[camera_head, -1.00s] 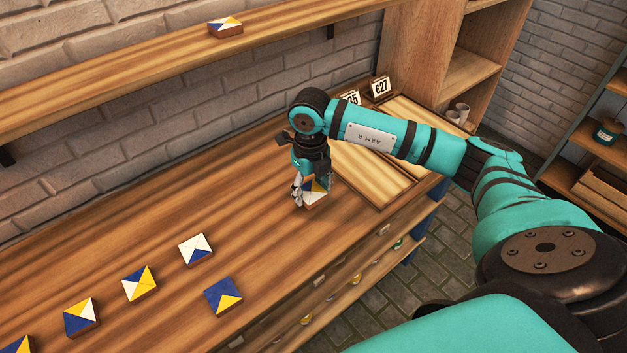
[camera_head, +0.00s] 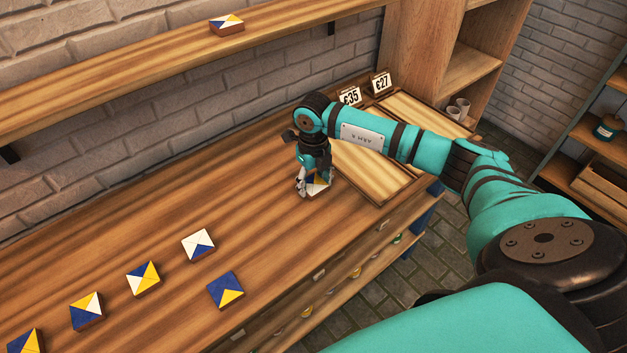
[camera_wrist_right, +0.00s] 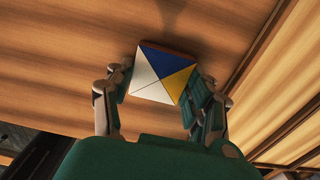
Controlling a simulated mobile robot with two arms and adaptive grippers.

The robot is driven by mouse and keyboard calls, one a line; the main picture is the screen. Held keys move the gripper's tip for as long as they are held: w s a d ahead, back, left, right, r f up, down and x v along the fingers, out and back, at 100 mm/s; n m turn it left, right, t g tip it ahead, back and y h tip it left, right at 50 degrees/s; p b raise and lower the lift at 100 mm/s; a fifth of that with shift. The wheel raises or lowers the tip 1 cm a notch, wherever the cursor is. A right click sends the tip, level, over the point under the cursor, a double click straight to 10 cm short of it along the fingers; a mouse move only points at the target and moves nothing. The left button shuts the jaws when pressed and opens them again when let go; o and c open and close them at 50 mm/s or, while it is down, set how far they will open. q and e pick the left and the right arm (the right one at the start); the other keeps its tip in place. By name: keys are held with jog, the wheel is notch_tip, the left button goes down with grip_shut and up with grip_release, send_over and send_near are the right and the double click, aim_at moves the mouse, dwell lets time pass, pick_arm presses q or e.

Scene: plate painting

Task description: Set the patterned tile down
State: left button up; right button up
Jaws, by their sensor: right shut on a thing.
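My right gripper (camera_head: 312,184) is low over the wooden counter (camera_head: 130,235), just left of the light wooden trays. It is shut on a patterned tile (camera_head: 319,183) with blue, yellow and white triangles. In the right wrist view the tile (camera_wrist_right: 163,74) sits between the two fingers (camera_wrist_right: 160,100), with its patterned face towards the camera. The tile is at or very near the counter surface; I cannot tell whether it touches. My left gripper is not in view.
Several similar tiles lie loose on the counter, such as a white and blue one (camera_head: 198,244) and a blue and yellow one (camera_head: 225,290). Another tile (camera_head: 227,24) sits on the wall shelf (camera_head: 130,75). Price signs (camera_head: 350,97) stand behind the trays (camera_head: 372,170).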

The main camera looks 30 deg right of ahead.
aim_at(314, 184)
jog(key=o, duration=1.2)
jog(key=shift+r, duration=0.5)
notch_tip(314, 184, up, 11)
jog(key=shift+r+b, duration=0.2)
jog(key=shift+b, duration=0.55)
jog(key=shift+f, duration=0.1)
